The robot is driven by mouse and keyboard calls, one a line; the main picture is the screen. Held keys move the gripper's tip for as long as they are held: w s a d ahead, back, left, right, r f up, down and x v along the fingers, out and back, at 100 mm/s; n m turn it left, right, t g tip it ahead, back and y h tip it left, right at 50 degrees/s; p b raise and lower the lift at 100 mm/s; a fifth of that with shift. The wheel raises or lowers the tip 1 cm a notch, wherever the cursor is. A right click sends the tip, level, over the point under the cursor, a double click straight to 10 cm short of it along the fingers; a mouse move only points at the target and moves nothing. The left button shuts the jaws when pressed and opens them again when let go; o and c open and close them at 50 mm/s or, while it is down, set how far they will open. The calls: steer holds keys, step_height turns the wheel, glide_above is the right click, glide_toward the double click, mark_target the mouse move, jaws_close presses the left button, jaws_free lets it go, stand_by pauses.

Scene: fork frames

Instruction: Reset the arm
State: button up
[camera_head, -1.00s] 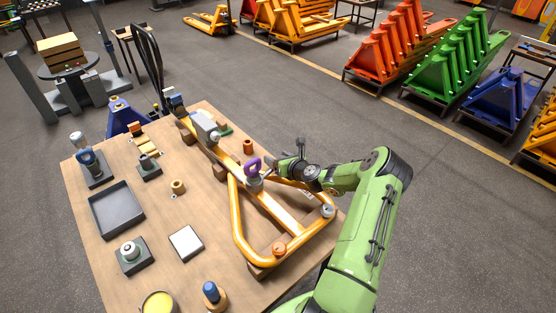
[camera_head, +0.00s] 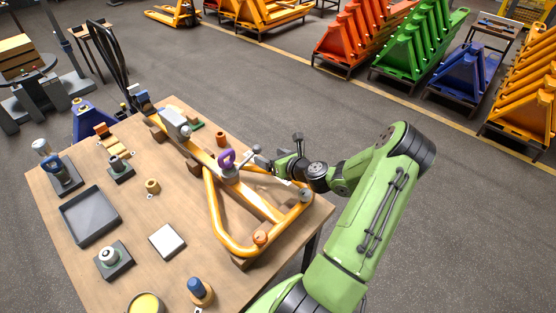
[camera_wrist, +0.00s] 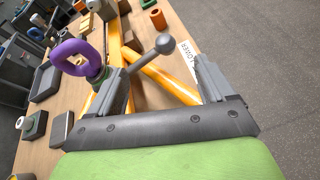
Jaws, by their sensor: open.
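My gripper (camera_head: 266,163) is above the orange fork frame (camera_head: 217,217) on the wooden table. In the wrist view my gripper (camera_wrist: 160,78) has its two grey fingers well apart. A purple ring (camera_head: 226,158) stands on the frame to the left of my gripper; it also shows in the wrist view (camera_wrist: 62,58), left of the left finger. A grey ball-ended lever (camera_wrist: 165,44) shows between the fingers beyond the gap, and I see no finger closed on it. My green arm reaches in from the right side of the table.
The table (camera_head: 120,238) holds a grey tray (camera_head: 68,212), a white square pad (camera_head: 167,241), a blue-topped peg (camera_head: 197,290) and a yellow-filled can (camera_head: 146,303). The floor right of the table is clear. Coloured racks (camera_head: 420,45) stand farther back.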

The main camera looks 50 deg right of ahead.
steer(key=v, duration=0.3)
steer(key=shift+s+a+r, duration=0.1)
steer(key=shift+s+r, duration=0.1)
steer(key=shift+s, duration=0.15)
steer(key=a+r+n+g+y, duration=0.2)
steer(key=a+r+n+g, duration=0.2)
steer(key=a+n, duration=0.65)
steer(key=a+r+n+g+y, duration=0.1)
steer(key=a+r+n+g, duration=0.2)
steer(key=a+n, duration=0.7)
steer(key=s+a+r+n, duration=0.3)
steer(key=s+r+n, duration=0.1)
steer(key=s+n, duration=0.2)
steer(key=s+a+r+n+h, duration=0.1)
steer(key=s+a+r+n, duration=0.2)
steer(key=s+n, duration=0.3)
steer(key=s+a+r+n+g, duration=0.1)
steer(key=s+a+r+n, duration=0.2)
steer(key=s+r+n, duration=0.2)
steer(key=shift+s+a+r+n+h, duration=0.25)
steer(key=shift+s+r+n+h, duration=0.15)
steer(key=shift+s+n, duration=0.5)
